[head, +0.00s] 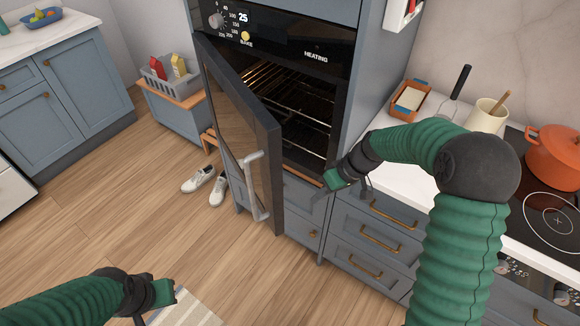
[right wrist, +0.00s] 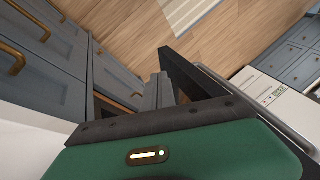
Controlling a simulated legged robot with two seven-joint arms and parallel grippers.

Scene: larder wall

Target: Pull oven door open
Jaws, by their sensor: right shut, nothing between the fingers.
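The oven door (head: 236,118) stands partly open, hinged at its left and swung out towards me. Its pale bar handle (head: 254,188) is on the outer face near the free edge. The oven cavity (head: 290,100) shows wire racks. My right gripper (head: 322,203) is shut and empty, just right of the door's free edge, in front of the drawers below the oven. Its fingers show together in the right wrist view (right wrist: 160,88), beside the dark door edge (right wrist: 188,72); contact is unclear. My left gripper (head: 158,303) is low at the left, away from the door; its jaw gap is unclear.
Drawers (head: 365,235) with brass handles are below the counter at right. The counter holds a tray (head: 409,101), a utensil pot (head: 487,115) and an orange pot (head: 555,155). Shoes (head: 208,185) and a crate (head: 172,86) are left of the door. Open wood floor (head: 130,215) lies in front.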

